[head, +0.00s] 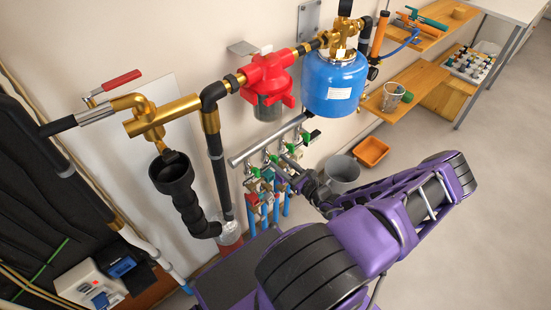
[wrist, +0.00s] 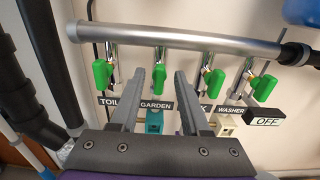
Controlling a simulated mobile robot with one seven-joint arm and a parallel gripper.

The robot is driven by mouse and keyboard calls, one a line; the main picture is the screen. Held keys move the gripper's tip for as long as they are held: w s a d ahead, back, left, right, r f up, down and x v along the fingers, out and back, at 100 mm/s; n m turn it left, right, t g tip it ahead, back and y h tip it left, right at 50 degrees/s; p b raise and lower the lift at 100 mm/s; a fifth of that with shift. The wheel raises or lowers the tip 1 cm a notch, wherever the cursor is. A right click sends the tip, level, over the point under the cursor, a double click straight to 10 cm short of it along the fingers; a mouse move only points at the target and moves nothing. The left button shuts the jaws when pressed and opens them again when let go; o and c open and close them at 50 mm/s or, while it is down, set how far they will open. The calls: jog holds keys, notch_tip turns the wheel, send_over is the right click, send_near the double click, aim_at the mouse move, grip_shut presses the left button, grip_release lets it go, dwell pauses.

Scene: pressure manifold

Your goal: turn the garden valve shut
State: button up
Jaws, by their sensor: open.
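The garden valve (wrist: 158,77) has a green lever handle that hangs down below the grey manifold pipe (wrist: 190,40), above the label GARDEN (wrist: 155,105). In the head view the manifold pipe (head: 262,141) runs along the wall, with my gripper (head: 290,176) in front of its valves. In the wrist view my gripper (wrist: 169,74) is open and empty, both fingers pointing at the valve row. Contact cannot be told.
Similar green handles flank it: the toilet valve (wrist: 101,73) at left, the sink-side valve (wrist: 213,83) and the washer valve (wrist: 265,87) at right. An OFF tag (wrist: 266,122) sits at far right. A grey bucket (head: 342,172) stands beside the manifold.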

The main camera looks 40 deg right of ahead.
aim_at(277, 160)
jog(key=shift+w+a, duration=0.15)
jog(key=shift+w, duration=1.4)
jog(key=shift+c, duration=0.2)
grip_shut()
